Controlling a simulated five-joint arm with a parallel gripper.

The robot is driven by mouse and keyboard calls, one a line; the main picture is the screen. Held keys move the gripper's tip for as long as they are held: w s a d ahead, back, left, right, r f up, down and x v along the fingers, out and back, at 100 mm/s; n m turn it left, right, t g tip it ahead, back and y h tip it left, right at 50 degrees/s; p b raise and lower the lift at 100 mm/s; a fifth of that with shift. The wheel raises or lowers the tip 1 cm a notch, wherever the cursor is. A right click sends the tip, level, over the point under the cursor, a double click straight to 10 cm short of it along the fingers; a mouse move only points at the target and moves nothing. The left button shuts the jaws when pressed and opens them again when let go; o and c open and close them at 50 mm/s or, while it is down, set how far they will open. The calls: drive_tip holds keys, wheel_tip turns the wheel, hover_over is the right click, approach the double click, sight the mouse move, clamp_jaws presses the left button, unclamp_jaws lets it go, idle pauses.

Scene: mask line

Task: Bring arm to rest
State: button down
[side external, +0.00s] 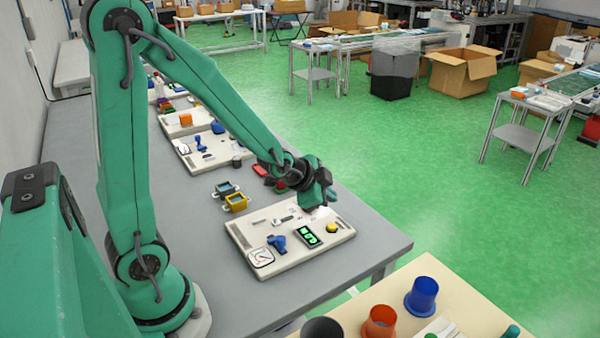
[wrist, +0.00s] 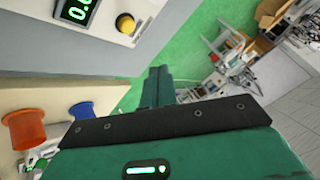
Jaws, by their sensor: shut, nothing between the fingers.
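My arm reaches over the grey table (side external: 225,290) in the side external view. My gripper (side external: 323,204) is shut and empty, above the far right part of a beige panel board (side external: 290,262). I cannot tell whether it touches the board. The board carries a green-lit display (side external: 307,237), a yellow button (side external: 332,228), a blue part (side external: 277,243) and a white dial (side external: 260,257). In the wrist view my green fingers (wrist: 158,84) lie together, and the display (wrist: 78,10) and button (wrist: 125,23) are at the upper left.
Two small bins, one blue (side external: 226,188) and one yellow (side external: 236,202), stand behind the board. More boards (side external: 215,153) line the table. A beige table (side external: 455,300) in front holds an orange cup (side external: 379,321) and a blue cup (side external: 421,296). Green floor (side external: 420,190) is open to the right.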

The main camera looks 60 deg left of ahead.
drive_tip(key=s+d+r+n+g, duration=0.1)
drive_tip(key=s+r+n, duration=0.2)
drive_tip(key=s+r, duration=0.3)
drive_tip(key=s+d+r+n+g, duration=0.2)
drive_tip(key=s+r+n, duration=0.2)
drive_tip(key=s, duration=0.9)
drive_tip(key=shift+d+r+h, duration=0.25)
drive_tip(key=shift+r+h, duration=0.15)
drive_tip(key=shift+r, duration=1.3)
